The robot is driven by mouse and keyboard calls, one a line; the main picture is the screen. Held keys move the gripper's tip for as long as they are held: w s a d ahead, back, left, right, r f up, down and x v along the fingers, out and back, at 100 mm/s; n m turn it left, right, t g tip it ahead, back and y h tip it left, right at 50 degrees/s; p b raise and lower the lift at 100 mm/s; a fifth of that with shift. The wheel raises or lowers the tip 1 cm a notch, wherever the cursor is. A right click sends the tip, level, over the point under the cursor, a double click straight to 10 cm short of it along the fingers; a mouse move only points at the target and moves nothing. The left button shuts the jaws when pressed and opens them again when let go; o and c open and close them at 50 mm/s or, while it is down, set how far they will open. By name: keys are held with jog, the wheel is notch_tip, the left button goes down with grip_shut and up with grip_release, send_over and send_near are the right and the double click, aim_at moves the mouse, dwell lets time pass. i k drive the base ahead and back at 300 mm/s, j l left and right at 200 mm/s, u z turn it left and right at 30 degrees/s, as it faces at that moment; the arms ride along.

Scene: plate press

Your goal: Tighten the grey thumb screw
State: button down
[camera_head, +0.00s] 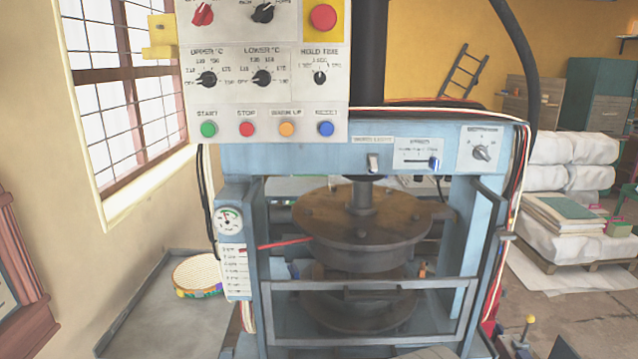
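The blue plate press (300,158) stands in the middle of the head view, with a round brown upper plate (385,232) on a central shaft. My gripper is not in view. A pale rounded shape shows at the bottom edge, and I cannot tell what it is.
A white control panel (285,85) with dials and coloured buttons hangs at the upper front. A grey guard frame (370,284) crosses the press front. A red rod (284,243) sticks out left of the plate. Wrapped white stacks (575,190) stand at right.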

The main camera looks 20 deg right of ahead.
aim_at(501, 233)
jog(key=k+l+z, duration=0.1)
jog(key=z, duration=0.25)
jog(key=k+l+z, duration=0.1)
jog(key=z, duration=0.25)
jog(key=k+l+z, duration=0.1)
jog(key=l+z, duration=0.25)
jog(key=j, duration=0.1)
